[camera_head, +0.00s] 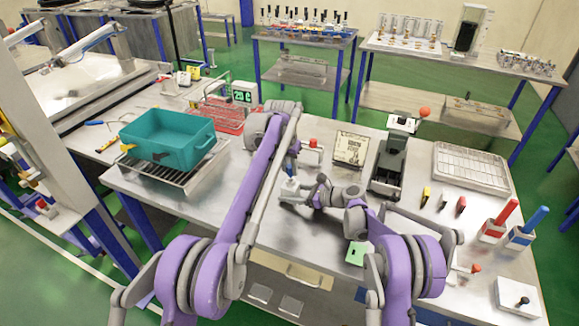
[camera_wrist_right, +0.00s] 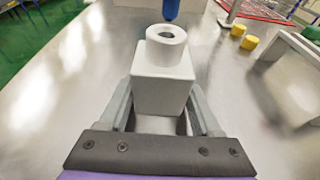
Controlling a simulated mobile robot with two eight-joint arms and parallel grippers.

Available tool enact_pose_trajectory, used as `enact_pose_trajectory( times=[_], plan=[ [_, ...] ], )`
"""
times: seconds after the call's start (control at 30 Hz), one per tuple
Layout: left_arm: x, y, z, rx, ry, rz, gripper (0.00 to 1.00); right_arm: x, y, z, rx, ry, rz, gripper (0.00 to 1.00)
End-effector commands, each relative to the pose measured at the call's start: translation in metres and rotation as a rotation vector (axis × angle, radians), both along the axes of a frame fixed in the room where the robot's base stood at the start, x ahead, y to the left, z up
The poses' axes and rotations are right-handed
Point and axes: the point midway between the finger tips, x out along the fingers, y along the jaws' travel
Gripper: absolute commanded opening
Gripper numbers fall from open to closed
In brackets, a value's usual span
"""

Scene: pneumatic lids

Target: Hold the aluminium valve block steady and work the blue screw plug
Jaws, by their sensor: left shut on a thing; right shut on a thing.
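The aluminium valve block (camera_wrist_right: 163,85) is a pale grey cube with a round collar and an open hole on top. In the right wrist view it stands between the two fingers of my right gripper (camera_wrist_right: 163,115), which is shut on it. The block also shows in the head view (camera_head: 289,186), partly covered by the gripper. The blue screw plug (camera_wrist_right: 171,9) shows at the top edge of the wrist view, apart from the collar and outside the hole. My left gripper (camera_head: 292,150) is shut on the plug above the block; its fingers are mostly hidden by the arm.
A teal bin (camera_head: 168,140) on a rack stands left. A red-topped block (camera_head: 312,150), a sign (camera_head: 351,149) and a black-and-grey device (camera_head: 388,165) stand behind my right arm. A wire tray (camera_head: 471,168) and red- and blue-handled boxes (camera_head: 521,236) are at right.

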Motion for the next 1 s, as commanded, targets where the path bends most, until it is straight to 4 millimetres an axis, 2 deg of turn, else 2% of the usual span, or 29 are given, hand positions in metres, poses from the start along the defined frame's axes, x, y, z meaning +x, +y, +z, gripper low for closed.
enact_pose_trajectory(
  times=[1.0],
  plan=[
    [0.000, 0.000, -0.023, 0.000, 0.001, 0.000, 0.00, -0.001, 0.000, -0.003, -0.004, 0.001, 0.002, 0.16]
  ],
)
